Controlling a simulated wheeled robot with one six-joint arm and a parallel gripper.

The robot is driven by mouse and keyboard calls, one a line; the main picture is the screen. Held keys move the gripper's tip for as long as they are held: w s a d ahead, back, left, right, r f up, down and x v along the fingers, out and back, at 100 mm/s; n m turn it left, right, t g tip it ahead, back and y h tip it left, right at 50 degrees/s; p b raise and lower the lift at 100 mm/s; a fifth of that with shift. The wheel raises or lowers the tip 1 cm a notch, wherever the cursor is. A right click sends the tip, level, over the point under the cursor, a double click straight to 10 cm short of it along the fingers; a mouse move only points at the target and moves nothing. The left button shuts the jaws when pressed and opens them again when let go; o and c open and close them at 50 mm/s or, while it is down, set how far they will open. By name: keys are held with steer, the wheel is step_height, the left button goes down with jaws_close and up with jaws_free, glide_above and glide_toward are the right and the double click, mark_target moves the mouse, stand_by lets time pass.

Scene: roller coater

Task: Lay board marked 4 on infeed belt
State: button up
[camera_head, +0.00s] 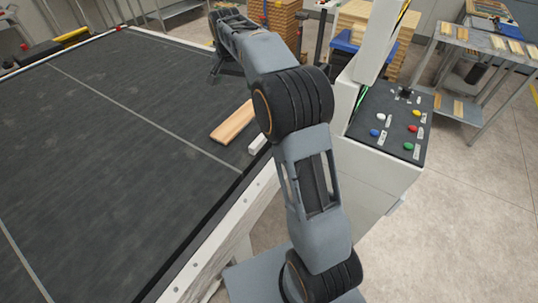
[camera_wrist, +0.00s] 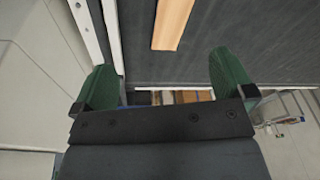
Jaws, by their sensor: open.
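A light wooden board (camera_head: 232,124) lies flat on the dark infeed belt (camera_head: 110,110), near the belt's right side in the head view. My arm hides part of that area. In the wrist view, a wooden board (camera_wrist: 171,22) lies on the dark belt (camera_wrist: 250,40) beyond the fingertips. No number can be read on it. My gripper (camera_wrist: 162,60) has its two green fingers wide apart, with nothing between them. The board is apart from both fingers. In the head view my gripper is not clearly seen behind my arm.
A control panel (camera_head: 392,118) with coloured buttons stands right of the belt. A white rail (camera_head: 225,232) edges the belt. Stacked boards (camera_head: 283,20) stand at the back, and a metal table (camera_head: 490,42) with boards is at the right. Most of the belt is bare.

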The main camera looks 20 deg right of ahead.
steer(key=s+a+r+n+t, duration=0.15)
steer(key=s+n, duration=0.35)
steer(key=s, duration=1.8)
steer(key=s+f+n+t, duration=0.1)
steer(key=s+f+n, duration=0.1)
steer(key=s+f, duration=0.3)
steer(key=shift+s+f+y, duration=0.15)
steer(key=shift+s+y, duration=0.25)
steer(key=shift+s, duration=0.95)
steer(key=shift+c, duration=0.3)
